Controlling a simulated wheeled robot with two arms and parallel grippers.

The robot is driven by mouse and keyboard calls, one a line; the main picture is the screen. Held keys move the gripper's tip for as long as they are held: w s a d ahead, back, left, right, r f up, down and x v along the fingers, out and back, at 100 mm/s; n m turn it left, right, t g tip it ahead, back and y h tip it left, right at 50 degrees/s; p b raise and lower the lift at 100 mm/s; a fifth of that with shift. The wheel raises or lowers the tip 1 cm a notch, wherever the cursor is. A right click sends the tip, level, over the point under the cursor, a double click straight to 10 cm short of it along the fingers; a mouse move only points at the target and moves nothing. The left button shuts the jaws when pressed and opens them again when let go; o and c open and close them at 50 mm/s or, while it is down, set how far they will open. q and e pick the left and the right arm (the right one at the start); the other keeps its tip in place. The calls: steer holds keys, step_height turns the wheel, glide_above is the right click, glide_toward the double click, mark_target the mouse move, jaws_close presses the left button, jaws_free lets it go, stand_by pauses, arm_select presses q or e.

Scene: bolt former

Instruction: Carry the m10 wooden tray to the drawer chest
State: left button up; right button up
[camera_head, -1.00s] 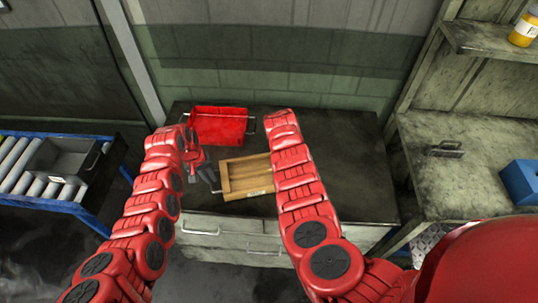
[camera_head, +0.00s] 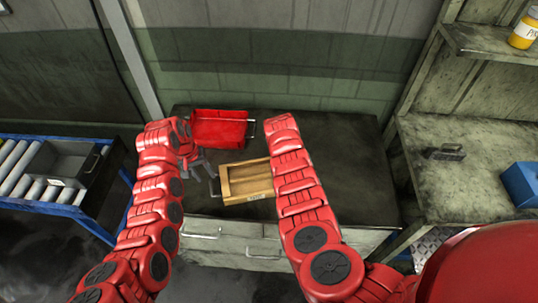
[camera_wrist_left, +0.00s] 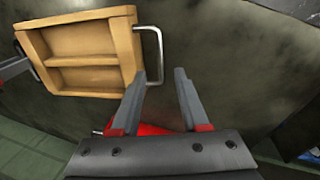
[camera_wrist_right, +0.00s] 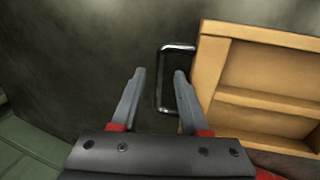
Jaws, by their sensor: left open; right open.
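The m10 wooden tray (camera_head: 262,196) is a light wood box with compartments and a metal handle on each end. It sits on the dark top of the drawer chest (camera_head: 345,185), near the front edge. My left gripper (camera_head: 205,170) is open and empty beside the tray's left handle (camera_wrist_left: 158,48); in the left wrist view its fingertips are just short of that handle. My right gripper (camera_wrist_right: 159,71) is open by the other handle (camera_wrist_right: 160,85), one finger close to or overlapping it in the picture. My right arm hides that gripper and the tray's right end in the head view.
A red bin (camera_head: 219,130) stands behind the tray on the chest. At left is a blue-framed roller conveyor (camera_head: 40,208) with a grey bin (camera_head: 72,163). At right is a bench with a blue box (camera_head: 522,184). The chest top right of my right arm is clear.

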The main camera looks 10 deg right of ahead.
steer(key=shift+r, duration=0.15)
arm_select(q)
step_height(320, 180, up, 7)
steer(key=a, duration=0.1)
arm_select(e)
steer(key=v, duration=1.1)
steer(key=shift+a+r, duration=0.15)
steer(key=shift+r, duration=0.15)
arm_select(q)
steer(key=shift+a, duration=0.1)
